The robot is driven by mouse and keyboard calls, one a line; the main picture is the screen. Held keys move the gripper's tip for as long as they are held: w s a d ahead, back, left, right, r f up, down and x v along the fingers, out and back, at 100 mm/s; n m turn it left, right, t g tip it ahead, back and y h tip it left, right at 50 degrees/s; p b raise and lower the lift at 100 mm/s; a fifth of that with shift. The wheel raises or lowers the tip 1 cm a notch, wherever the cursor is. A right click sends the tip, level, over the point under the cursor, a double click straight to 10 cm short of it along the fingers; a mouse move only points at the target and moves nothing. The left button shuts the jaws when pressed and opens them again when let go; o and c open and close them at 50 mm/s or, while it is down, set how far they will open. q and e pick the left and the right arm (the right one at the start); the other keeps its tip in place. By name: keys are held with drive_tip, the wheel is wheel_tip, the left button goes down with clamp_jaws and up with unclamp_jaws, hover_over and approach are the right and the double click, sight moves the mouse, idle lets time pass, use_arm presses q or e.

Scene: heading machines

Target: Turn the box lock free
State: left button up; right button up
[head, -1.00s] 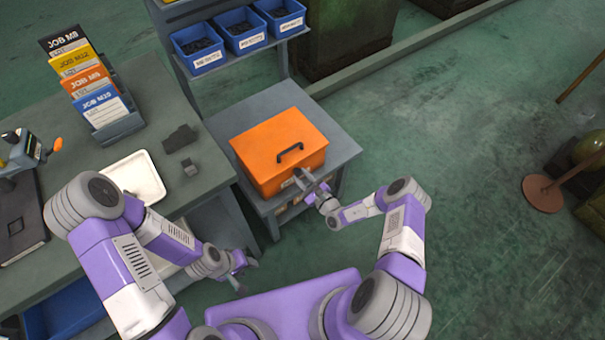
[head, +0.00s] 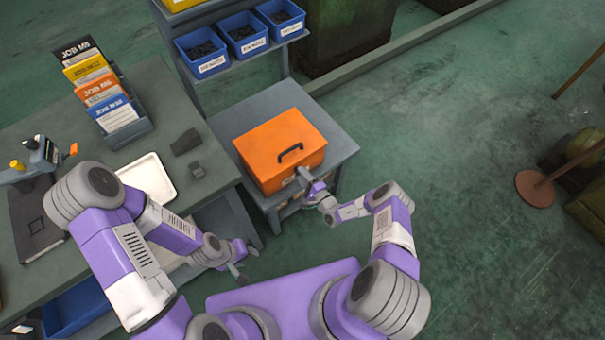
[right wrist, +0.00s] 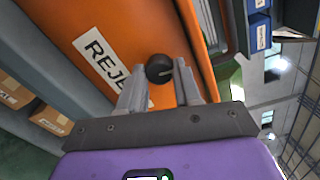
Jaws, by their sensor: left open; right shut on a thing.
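The orange box (head: 279,146) with a black top handle stands on the grey stand, its lid down. In the right wrist view its orange front (right wrist: 110,30) carries a white label reading "REJE…". The box lock, a round black knob (right wrist: 159,68) with a pale mark, sits on that front between my right gripper's fingertips. My right gripper (right wrist: 158,80) is shut on the lock knob; in the head view it (head: 303,174) is at the box's front right and hides the knob. My left gripper (head: 242,262) is open and empty, low beside the workbench, away from the box.
The grey stand (head: 325,124) has boxes on a lower shelf. Blue bins (head: 202,52) hang on a rack behind. The workbench (head: 60,150) at left holds job cards (head: 108,100), a white tray (head: 150,178) and small dark parts.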

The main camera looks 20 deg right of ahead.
drive_tip(key=shift+n, duration=0.6)
drive_tip(key=shift+p, duration=0.35)
drive_tip(key=o, duration=1)
drive_tip(key=shift+o, duration=0.2)
drive_tip(key=shift+s, duration=0.1)
drive_tip(key=p+v, duration=0.1)
drive_tip(key=v, duration=0.6)
drive_tip(key=shift+s+p, duration=0.2)
drive_tip(key=shift+p, duration=0.15)
